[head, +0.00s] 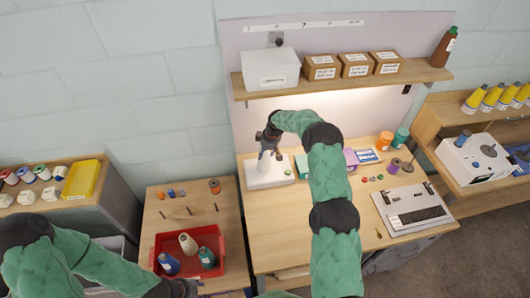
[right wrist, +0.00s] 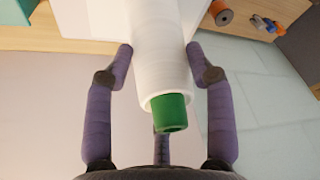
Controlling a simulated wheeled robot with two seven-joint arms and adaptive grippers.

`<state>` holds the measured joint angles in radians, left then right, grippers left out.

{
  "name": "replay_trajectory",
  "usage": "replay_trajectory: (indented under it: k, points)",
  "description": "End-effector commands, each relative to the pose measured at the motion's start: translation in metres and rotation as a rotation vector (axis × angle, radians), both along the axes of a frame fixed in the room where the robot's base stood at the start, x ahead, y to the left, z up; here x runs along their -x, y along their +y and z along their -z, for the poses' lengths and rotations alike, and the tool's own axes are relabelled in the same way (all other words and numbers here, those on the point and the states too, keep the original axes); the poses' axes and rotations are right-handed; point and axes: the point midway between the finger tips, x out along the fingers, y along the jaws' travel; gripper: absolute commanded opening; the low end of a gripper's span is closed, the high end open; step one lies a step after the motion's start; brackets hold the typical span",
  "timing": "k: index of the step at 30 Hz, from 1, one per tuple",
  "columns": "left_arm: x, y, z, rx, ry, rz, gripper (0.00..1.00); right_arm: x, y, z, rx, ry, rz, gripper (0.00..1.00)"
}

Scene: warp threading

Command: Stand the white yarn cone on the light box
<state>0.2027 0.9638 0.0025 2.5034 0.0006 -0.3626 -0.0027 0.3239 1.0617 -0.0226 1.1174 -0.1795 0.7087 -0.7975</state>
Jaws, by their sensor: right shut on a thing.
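The white yarn cone (right wrist: 158,65) has a green core end facing the camera in the right wrist view. My right gripper (right wrist: 158,50) is shut around it, with purple fingers on both sides. In the head view, this gripper (head: 269,152) is over the light box (head: 270,179), a white flat box at the left of the table. The cone (head: 263,163) is mostly hidden there by the fingers. I cannot tell whether its base touches the box. My left gripper (head: 187,289) is at the bottom, over the low table's front; its jaws are unclear.
A red bin (head: 218,229) with several cones stands on the low table at the left. A shelf (head: 340,80) with a white bin and cartons hangs above the light box. Small items and a grey device (head: 412,207) are at the right; the table's front left is clear.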

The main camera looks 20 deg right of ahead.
Motion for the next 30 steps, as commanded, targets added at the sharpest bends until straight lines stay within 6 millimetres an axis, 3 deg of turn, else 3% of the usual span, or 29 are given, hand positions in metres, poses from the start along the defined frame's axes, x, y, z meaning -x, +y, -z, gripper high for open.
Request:
replay_trajectory:
  k: [14, 15, 17, 30]
  points:
    - [-0.0001, 0.0001, 0.0017, 0.000, 0.000, 0.000, 0.40, -0.0014, -0.0007, 0.0111, 0.002, -0.005, 0.001, 0.00]
    - [0.0000, 0.0000, 0.0015, 0.000, 0.000, 0.000, 0.40, -0.0006, -0.0003, 0.0118, 0.001, -0.003, 0.001, 0.60]
    - [0.0000, 0.0000, 0.0009, 0.000, 0.000, 0.000, 0.40, -0.0006, -0.0002, 0.0113, 0.001, -0.003, 0.001, 0.77]
    - [-0.0001, 0.0000, -0.0022, 0.000, 0.000, 0.000, 0.40, -0.0006, -0.0002, 0.0087, 0.001, -0.002, 0.001, 0.80]
